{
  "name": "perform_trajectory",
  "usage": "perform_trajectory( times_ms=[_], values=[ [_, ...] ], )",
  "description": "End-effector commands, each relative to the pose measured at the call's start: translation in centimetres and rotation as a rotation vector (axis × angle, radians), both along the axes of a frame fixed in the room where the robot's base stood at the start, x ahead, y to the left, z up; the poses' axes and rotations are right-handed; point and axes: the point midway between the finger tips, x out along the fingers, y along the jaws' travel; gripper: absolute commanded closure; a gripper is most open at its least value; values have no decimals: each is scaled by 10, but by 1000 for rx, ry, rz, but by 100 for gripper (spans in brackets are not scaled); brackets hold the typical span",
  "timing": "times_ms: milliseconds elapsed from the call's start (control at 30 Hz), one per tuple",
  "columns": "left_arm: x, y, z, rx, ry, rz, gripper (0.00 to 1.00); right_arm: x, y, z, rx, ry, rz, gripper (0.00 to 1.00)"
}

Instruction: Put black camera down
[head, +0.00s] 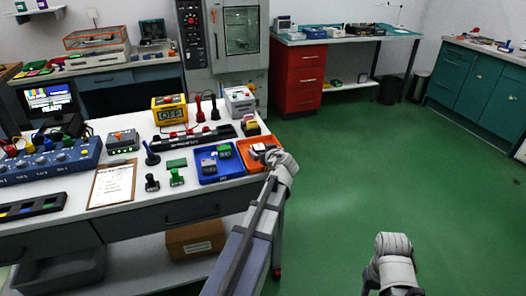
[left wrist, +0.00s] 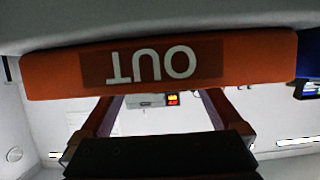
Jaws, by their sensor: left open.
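My left gripper (head: 262,150) is open, low at the orange tray (head: 247,140) at the table's right end. In the left wrist view the tray's wall (left wrist: 270,62) carries the word OUT, upside down. A dark block fills the bottom middle of that view between the fingers; I cannot tell whether it is the black camera or part of my gripper. I cannot make out the black camera for certain in the head view; my gripper hides part of the orange tray. My right arm shows at the bottom right, over the floor, with its jaws out of sight.
A blue tray (head: 231,178) holding small devices stands left of the orange tray. A clipboard (head: 112,184), stamps and a blue switch panel (head: 45,166) occupy the table further left. A red drawer cabinet (head: 297,80) stands behind. The green floor at right is clear.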

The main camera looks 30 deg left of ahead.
Motion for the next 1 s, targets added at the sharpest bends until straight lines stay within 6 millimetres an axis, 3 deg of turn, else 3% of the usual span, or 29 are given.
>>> perform_trajectory(
  times_ms=[167, 700, 1000],
  values=[
    [0, 0, 5, 0, 0, 0, 0, 0, 0, 5, 0, 0, 0, 50],
    [-61, -69, 43, 1, 1, -3, 0, 0, 0, 43, 0, 0, 0, 50],
    [-72, -84, 49, 0, 0, 0, 0, 0, 0, 49, 0, 0, 0, 50]
  ],
)
